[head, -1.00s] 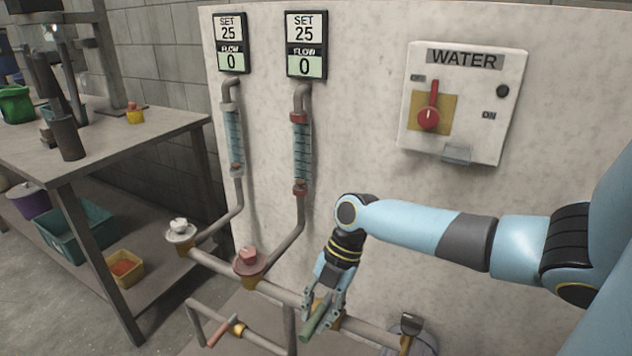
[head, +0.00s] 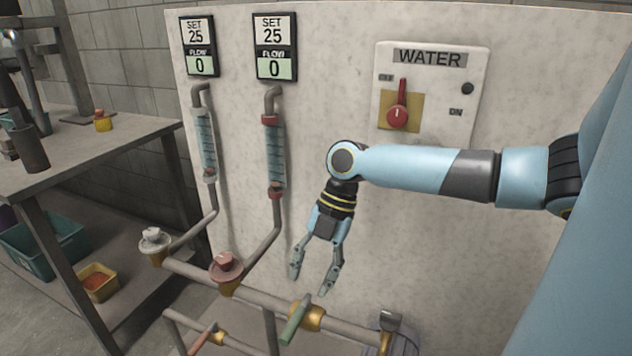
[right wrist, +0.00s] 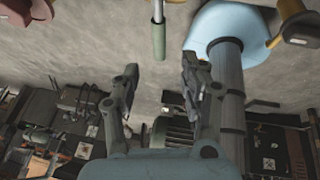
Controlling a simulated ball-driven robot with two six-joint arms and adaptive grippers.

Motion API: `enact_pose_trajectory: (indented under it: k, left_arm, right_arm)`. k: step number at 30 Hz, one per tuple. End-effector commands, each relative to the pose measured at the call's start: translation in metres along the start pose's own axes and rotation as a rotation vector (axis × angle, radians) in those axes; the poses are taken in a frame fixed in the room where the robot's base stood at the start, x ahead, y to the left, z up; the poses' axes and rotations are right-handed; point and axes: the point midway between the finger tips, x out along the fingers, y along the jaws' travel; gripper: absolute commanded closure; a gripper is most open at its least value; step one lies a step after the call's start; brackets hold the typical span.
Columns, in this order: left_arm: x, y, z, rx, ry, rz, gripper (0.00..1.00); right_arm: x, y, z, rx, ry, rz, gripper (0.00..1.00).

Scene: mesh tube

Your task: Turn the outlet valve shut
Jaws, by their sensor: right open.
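A green-handled lever valve sits on the horizontal pipe; its green handle (head: 294,320) slants across the pipe, toward the bottom of the head view, from a brass body (head: 310,317). The handle also hangs at the top middle of the right wrist view (right wrist: 159,38). No readable label names the outlet valve. My right gripper (head: 310,284) is open and empty, just above the green handle in the head view and apart from it. In the right wrist view its fingertips (right wrist: 160,75) are spread, with the handle beyond them. My left gripper is not in view.
A white-knobbed valve (head: 153,240) and a red-knobbed valve (head: 225,265) stand to the left on the pipe. A red-handled lever (head: 199,342) is on a lower pipe. Both flow displays read 0. A red-handled WATER switch (head: 398,112) is on the wall. A workbench (head: 95,150) stands left.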

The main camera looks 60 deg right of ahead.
Motion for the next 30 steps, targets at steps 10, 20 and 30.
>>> enact_pose_trajectory:
  k: [10, 20, 30]
  left_arm:
    - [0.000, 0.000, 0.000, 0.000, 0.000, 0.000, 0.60]
    - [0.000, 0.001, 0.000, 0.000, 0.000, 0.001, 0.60]
    - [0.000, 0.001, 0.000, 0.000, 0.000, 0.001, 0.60]
  right_arm:
    - [-0.027, 0.000, 0.000, 0.001, 0.001, 0.000, 0.56]
    - [-0.027, 0.000, 0.000, 0.001, 0.000, 0.001, 0.56]
    - [-0.007, -0.012, -0.021, 0.083, -0.015, -0.023, 0.56]
